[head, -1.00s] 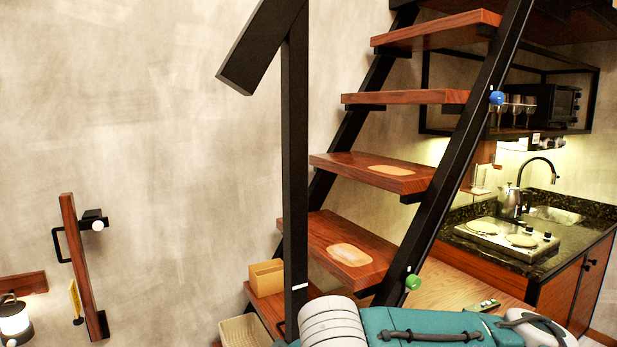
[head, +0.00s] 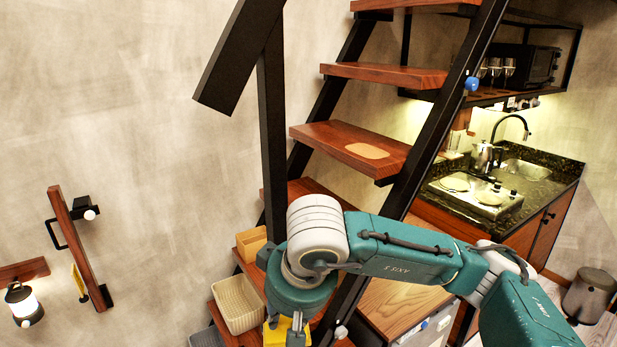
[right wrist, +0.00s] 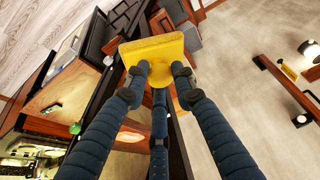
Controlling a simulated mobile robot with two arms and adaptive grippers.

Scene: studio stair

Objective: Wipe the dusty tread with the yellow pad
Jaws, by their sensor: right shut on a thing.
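My right gripper (head: 297,334) is shut on the yellow pad (head: 273,332), low in front of the stair at the bottom of the head view. In the right wrist view the pad (right wrist: 150,50) sits across the fingertips (right wrist: 160,70), its yellow grip between them. A wooden tread (head: 335,137) carries a pale dusty patch (head: 367,151). The tread below it (head: 290,188) is mostly hidden behind my right arm, so its surface cannot be judged. The pad appears apart from the patched tread. My left gripper is not in view.
A cream basket (head: 238,303) and a tan box (head: 251,243) stand on the lower treads at the left. Black stair rails (head: 272,130) flank the treads. A kitchen counter (head: 545,190) is at the right. A lantern (head: 24,305) hangs at the far left.

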